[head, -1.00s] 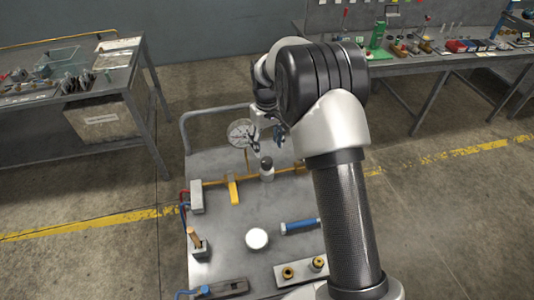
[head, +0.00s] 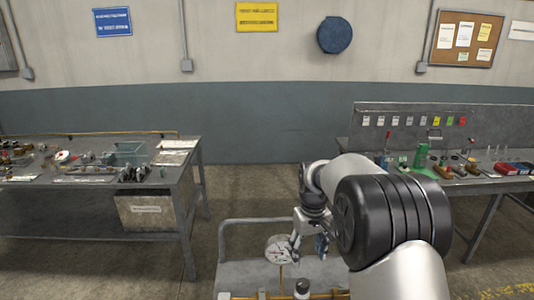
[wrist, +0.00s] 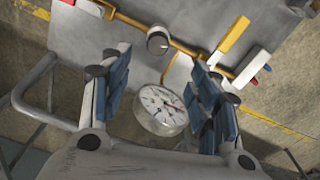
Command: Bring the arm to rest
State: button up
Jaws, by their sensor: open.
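My gripper (head: 309,244) hangs above the far end of the grey cart (head: 237,273), with its blue-padded fingers apart. In the wrist view, my gripper (wrist: 160,95) is open, and nothing is clamped between the pads. A round dial gauge (wrist: 160,108) with a white face shows between and beyond the fingers. In the head view the gauge (head: 280,249) stands just left of my gripper. My arm is bent, with its dark elbow raised at the right.
A workbench (head: 186,178) with small parts stands at the left. The cart carries a yellow pipe (wrist: 185,45) and a grey-capped fitting (wrist: 158,40). Open floor lies between the benches.

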jog(key=s+r+m+t, duration=0.1)
jog(key=s+r+t, duration=0.1)
jog(key=s+r, duration=1.25)
jog(key=s+f+m+t, duration=0.1)
jog(key=s+t, duration=0.1)
jog(key=s, duration=1.8)
jog(key=shift+m, duration=0.4)
